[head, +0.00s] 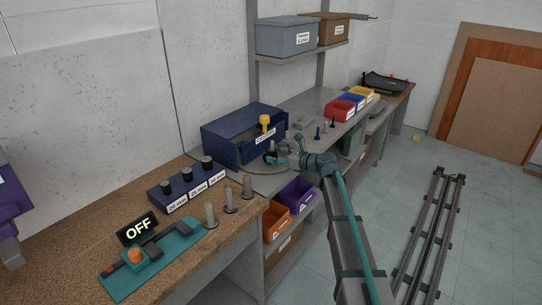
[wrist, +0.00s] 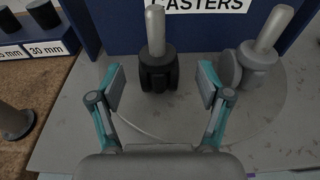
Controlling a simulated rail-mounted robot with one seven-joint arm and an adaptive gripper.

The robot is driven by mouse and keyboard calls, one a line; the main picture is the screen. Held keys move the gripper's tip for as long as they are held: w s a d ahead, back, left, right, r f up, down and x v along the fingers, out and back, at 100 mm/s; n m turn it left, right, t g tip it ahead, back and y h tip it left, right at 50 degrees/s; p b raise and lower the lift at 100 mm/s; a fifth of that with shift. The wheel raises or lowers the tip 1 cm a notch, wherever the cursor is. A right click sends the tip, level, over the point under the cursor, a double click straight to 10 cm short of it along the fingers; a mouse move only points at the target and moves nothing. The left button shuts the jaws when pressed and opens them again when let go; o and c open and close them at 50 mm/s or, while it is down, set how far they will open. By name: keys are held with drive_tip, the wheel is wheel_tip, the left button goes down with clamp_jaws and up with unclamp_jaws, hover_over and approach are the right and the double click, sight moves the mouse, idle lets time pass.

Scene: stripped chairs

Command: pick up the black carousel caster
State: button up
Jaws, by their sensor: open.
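The black caster (wrist: 158,72) stands upright on the round grey carousel plate (wrist: 150,125), its silver stem pointing up. My gripper (wrist: 160,88) is open, with one teal-and-grey finger on each side of the caster and a visible gap on both sides. Nothing is held. In the head view, my gripper (head: 281,156) is over the carousel in front of the blue box (head: 225,132); the black caster is too small there to make out clearly.
A grey caster (wrist: 236,70) stands close to the right of my right finger. The blue wall labelled CASTERS (wrist: 105,22) rises just behind. Bins, orange (head: 275,219) and purple (head: 297,195), sit below. A block labelled in millimetres (head: 188,188) stands to the left.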

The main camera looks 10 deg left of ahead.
sight(276, 154)
drive_tip(key=x, duration=0.3)
drive_tip(key=shift+w+a, duration=0.1)
drive_tip(key=shift+a, duration=0.1)
drive_tip(key=shift+c, duration=0.3)
drive_tip(key=c, duration=1.2)
drive_tip(key=shift+r, duration=0.2)
